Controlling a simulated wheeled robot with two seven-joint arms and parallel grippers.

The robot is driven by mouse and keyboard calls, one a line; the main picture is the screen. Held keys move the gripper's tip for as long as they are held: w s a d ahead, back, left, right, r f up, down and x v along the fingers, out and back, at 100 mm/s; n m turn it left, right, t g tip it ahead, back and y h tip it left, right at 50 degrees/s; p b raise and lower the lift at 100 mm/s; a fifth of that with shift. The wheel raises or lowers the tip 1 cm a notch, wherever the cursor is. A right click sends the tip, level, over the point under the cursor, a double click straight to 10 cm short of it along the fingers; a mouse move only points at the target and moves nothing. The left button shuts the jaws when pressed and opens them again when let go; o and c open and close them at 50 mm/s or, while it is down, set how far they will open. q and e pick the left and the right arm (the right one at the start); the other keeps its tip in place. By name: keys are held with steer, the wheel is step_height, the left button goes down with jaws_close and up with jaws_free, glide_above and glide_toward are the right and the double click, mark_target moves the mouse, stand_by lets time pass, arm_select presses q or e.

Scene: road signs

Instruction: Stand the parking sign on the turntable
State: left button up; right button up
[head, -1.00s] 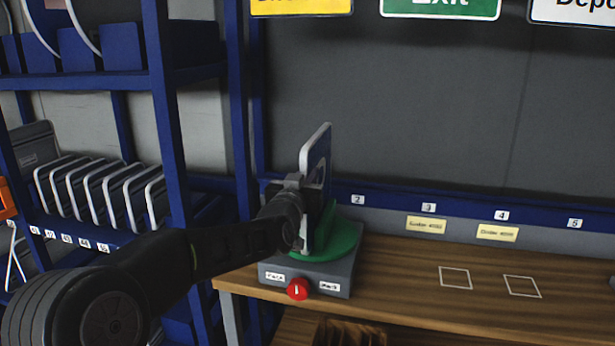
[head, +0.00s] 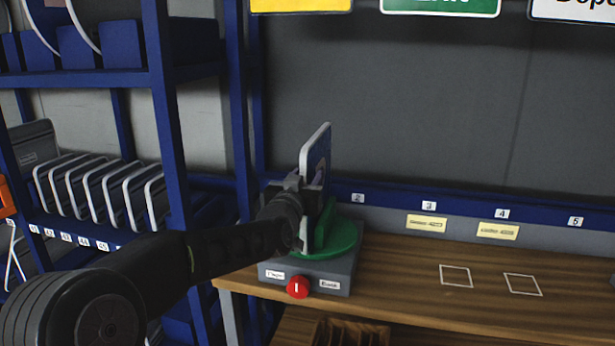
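The parking sign (head: 318,152) is a thin upright panel with a pale edge and a blue face, seen nearly edge-on. It stands over the green disc of the turntable (head: 340,243), beside a green upright holder; whether its bottom edge touches the disc is hidden. The turntable's grey base has a red button (head: 298,287) and two white labels on its front. My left gripper (head: 312,188) is at the sign's near side at mid-height and appears closed on it; the fingertips are partly hidden. My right gripper is not in view.
A blue rack (head: 165,150) with several upright panels (head: 100,190) stands left, close to my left arm. The wooden bench (head: 420,285) is clear right of the turntable, with two white outlined squares. Yellow, green and white signs hang above.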

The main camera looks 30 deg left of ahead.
arm_select(q)
steer(key=b+v, duration=0.1)
steer(key=v, duration=0.6)
steer(key=shift+s, duration=0.2)
steer(key=shift+r, duration=0.15)
